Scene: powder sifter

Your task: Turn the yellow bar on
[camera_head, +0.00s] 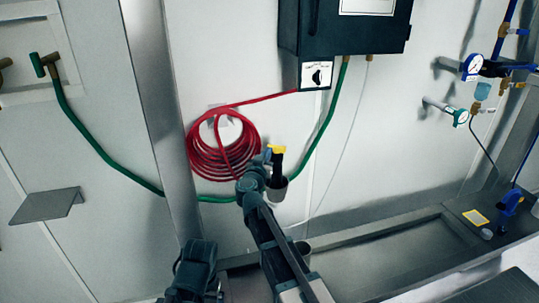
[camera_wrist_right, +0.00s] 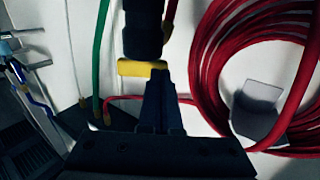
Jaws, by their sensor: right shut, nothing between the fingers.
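The yellow bar (camera_head: 277,149) sits at the top of a black upright part (camera_head: 277,170) in front of the wall, right of the red hose coil. In the wrist view the yellow bar (camera_wrist_right: 142,68) lies crosswise on the dark cylindrical part (camera_wrist_right: 142,30). My right gripper (camera_head: 266,157) is shut and empty, just left of the bar in the head view. In the wrist view its fingertips (camera_wrist_right: 158,76) overlap the bar's edge; whether they touch it I cannot tell. My left gripper's fingers do not show.
A red hose coil (camera_head: 222,150) hangs on the wall close to my right gripper. A green hose (camera_head: 328,122) runs down from a dark box (camera_head: 345,30). Gauges (camera_head: 472,64) and blue pipes are at the right. A metal trough (camera_head: 400,247) runs below.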

